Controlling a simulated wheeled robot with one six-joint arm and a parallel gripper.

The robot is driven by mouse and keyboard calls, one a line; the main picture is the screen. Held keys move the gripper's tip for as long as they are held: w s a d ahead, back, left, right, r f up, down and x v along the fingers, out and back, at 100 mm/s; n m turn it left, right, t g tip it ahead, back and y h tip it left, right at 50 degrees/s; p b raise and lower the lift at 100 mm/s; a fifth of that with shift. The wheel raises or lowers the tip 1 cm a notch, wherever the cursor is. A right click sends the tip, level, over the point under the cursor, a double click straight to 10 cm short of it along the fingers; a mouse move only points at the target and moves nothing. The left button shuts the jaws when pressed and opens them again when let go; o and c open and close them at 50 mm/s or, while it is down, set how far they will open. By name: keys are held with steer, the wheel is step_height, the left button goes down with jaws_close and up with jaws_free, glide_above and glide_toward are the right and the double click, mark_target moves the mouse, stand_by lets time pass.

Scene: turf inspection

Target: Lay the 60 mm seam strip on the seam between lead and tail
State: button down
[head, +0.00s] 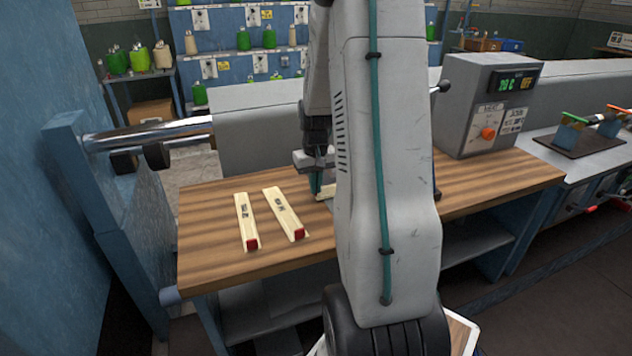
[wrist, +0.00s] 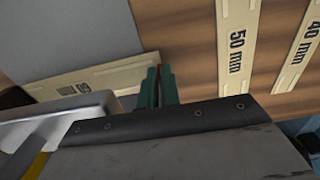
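The pale 60 mm strip (wrist: 85,78) lies crosswise in the wrist view, its label upside down; a small part shows beside my arm in the head view (head: 326,193). My gripper (wrist: 158,80) has its green fingers close together at the strip's right end, with a sliver of red between them. It appears shut on that end. Whether the strip touches the surface below is unclear. The 50 mm strip (wrist: 236,45) and 40 mm strip (wrist: 299,55) lie on the wooden bench. The seam between lead and tail cannot be made out; my arm hides the bench's middle.
The wooden bench (head: 210,255) has bare room at its left front and on the right. A grey control box (head: 475,105) stands at the back right. A metal roller (head: 150,133) and grey machine bed (head: 260,128) lie behind. A grey surface (wrist: 70,30) shows beyond the 60 mm strip.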

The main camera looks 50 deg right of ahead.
steer(key=c, duration=1.5)
jaws_free()
steer(key=shift+c, duration=0.2)
step_height(320, 180, up, 8)
steer(key=shift+s, duration=0.1)
